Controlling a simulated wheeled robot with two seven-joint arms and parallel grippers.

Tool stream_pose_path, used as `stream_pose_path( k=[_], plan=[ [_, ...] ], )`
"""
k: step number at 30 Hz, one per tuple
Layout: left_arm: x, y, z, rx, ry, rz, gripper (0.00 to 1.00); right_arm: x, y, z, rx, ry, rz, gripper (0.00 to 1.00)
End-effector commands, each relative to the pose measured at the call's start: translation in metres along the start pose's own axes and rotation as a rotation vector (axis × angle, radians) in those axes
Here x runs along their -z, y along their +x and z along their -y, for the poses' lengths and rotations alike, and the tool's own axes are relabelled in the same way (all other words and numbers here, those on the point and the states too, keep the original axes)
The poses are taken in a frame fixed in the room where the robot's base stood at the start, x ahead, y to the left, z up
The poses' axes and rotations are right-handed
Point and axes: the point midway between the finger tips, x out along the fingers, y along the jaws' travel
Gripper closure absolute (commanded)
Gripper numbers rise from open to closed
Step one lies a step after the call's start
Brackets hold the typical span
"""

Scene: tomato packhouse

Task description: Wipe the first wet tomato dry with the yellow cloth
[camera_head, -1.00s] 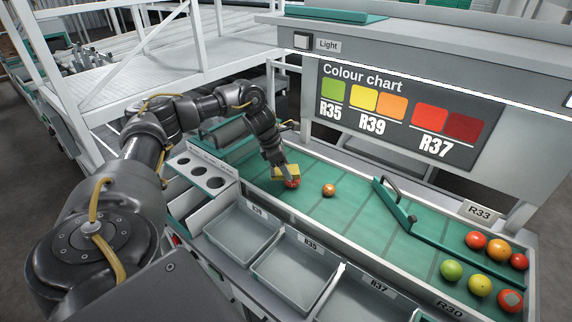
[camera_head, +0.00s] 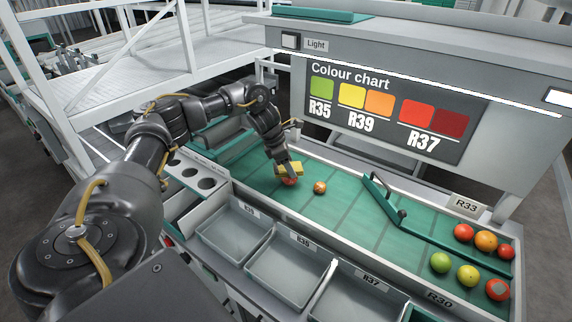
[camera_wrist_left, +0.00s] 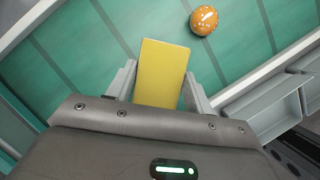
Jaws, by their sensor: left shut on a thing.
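My left gripper (camera_head: 286,170) is shut on the yellow cloth (camera_head: 292,167), low over the green belt. In the left wrist view the cloth (camera_wrist_left: 161,72) spans between the two fingers. A red tomato (camera_head: 289,181) shows just under the cloth in the head view, and the cloth appears to touch its top. In the left wrist view the cloth hides this tomato. An orange tomato (camera_head: 320,187) lies on the belt just right of the cloth; it also shows in the left wrist view (camera_wrist_left: 204,20), with bright spots on its skin. My right gripper is not in view.
Several tomatoes, among them a green one (camera_head: 440,262), sit at the belt's right end behind a green divider bar (camera_head: 408,228). Grey trays (camera_head: 236,231) line the near side. The colour chart board (camera_head: 388,108) stands behind. The mid-belt is clear.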

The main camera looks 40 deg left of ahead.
Motion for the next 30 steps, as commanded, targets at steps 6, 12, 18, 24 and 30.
stream_pose_path(
  k=[6, 12, 18, 24, 30],
  plan=[
    [0.001, 0.003, 0.001, 0.003, 0.001, -0.004, 0.66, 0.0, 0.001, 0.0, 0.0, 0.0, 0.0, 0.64],
    [0.006, 0.001, 0.001, 0.003, -0.001, -0.005, 0.66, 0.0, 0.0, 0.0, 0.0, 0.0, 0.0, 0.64],
    [0.017, -0.004, 0.001, 0.003, -0.001, -0.006, 0.66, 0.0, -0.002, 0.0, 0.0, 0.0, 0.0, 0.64],
    [0.028, -0.008, 0.0, 0.003, -0.002, -0.007, 0.66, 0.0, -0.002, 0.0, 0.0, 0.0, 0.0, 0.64],
    [0.036, -0.012, 0.001, 0.004, 0.0, -0.006, 0.66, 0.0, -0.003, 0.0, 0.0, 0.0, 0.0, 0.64]
  ],
)
